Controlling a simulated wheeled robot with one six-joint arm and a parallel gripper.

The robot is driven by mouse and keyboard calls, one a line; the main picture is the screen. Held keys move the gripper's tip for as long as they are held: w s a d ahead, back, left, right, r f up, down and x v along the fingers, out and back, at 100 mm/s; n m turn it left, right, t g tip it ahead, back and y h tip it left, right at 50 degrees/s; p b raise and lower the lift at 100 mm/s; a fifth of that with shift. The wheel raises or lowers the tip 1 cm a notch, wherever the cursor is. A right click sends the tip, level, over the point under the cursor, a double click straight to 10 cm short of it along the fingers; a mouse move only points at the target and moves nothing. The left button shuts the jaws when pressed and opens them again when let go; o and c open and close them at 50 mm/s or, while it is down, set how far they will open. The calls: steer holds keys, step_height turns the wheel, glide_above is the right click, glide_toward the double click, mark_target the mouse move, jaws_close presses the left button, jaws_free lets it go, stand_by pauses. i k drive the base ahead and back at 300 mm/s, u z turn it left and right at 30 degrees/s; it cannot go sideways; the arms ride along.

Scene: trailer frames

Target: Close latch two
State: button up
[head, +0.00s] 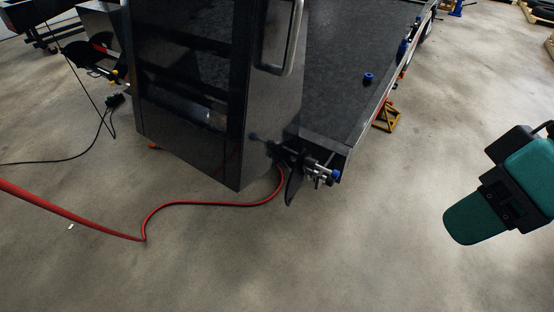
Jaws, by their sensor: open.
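A metal latch-like fitting (318,172) with a blue end sits at the near corner of the dark trailer frame (325,148). A small blue piece (368,77) stands on the dark deck. Another blue fitting (402,48) is on the trailer's right edge, farther back. I see no label telling which is latch two, and whether any latch is open or shut is too small to tell. A teal and black part of my arm (500,205) shows at the right, over bare floor and apart from the trailer. My gripper's jaws are not in view.
A tall dark glossy cabinet (215,90) with a metal handle (285,45) stands left of the deck. A red hose (200,203) runs over the floor in front. A yellow stand (386,117) is beside the trailer's right edge. Floor at the right and front is mostly clear.

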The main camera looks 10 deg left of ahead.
mark_target(335, 174)
steer(key=u, duration=0.15)
steer(key=i, duration=0.4)
steer(key=u, duration=0.2)
steer(key=k, duration=0.4)
steer(key=u, duration=0.95)
steer(key=i, duration=0.8)
steer(key=z, duration=0.85)
